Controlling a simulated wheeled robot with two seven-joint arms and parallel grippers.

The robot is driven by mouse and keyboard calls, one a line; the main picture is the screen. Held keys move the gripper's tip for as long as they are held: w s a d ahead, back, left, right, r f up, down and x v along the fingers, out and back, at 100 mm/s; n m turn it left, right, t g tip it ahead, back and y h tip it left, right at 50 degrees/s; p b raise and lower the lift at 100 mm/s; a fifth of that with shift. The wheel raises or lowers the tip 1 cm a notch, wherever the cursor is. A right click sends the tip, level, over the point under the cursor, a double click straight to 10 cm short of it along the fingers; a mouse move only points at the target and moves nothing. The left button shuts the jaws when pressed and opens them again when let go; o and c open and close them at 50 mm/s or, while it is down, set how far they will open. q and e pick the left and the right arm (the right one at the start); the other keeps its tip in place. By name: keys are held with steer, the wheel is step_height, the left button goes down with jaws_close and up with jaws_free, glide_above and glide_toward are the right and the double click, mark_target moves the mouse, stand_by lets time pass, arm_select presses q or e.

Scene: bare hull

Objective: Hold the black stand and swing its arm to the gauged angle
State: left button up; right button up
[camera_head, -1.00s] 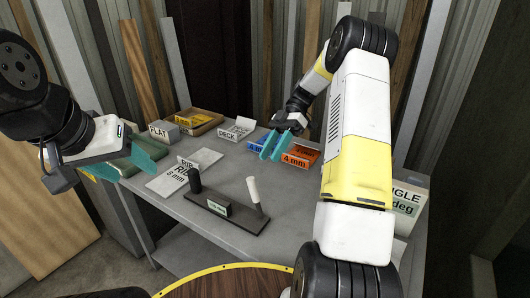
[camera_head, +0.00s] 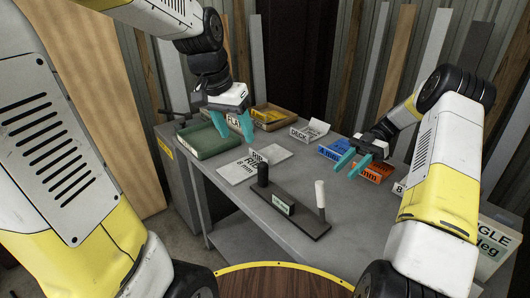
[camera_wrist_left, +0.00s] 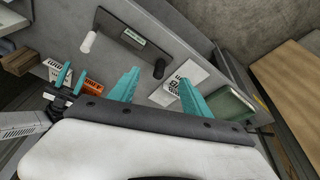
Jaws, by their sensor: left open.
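The black stand (camera_head: 287,212) lies as a long flat base on the grey table, with a small label block (camera_head: 282,204) at its middle. An upright black post (camera_head: 263,173) stands at its left end, and a white-handled arm (camera_head: 320,196) rises near its right end. The stand also shows in the left wrist view (camera_wrist_left: 130,40). My left gripper (camera_head: 233,127) is open and empty, above the table behind and left of the stand. My right gripper (camera_head: 353,163) is open and empty, near the bins behind and right of the stand. Neither touches the stand.
A white RIB plate (camera_head: 237,172) lies behind the stand. A green tray (camera_head: 205,146), a wooden tray (camera_head: 272,116), a white DECK bin (camera_head: 312,131), a blue bin (camera_head: 333,150) and an orange bin (camera_head: 374,174) line the back. An ANGLE sign (camera_head: 488,250) stands at right.

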arm_select(q)
steer(key=w+d+f+m+g+y, duration=0.1)
steer(key=w+d+f+m+g, duration=0.15)
steer(key=w+f, duration=0.55)
steer(key=m+y, duration=0.1)
steer(key=m, duration=0.1)
glide_above(263, 173)
steer(key=w, duration=0.2)
steer(key=shift+g, duration=0.35)
step_height(263, 173, down, 7)
steer(key=shift+a+r, duration=0.1)
steer(key=shift+r, duration=0.05)
step_height(263, 173, down, 8)
steer(key=shift+w+f, duration=0.1)
steer(key=shift+c, duration=0.3)
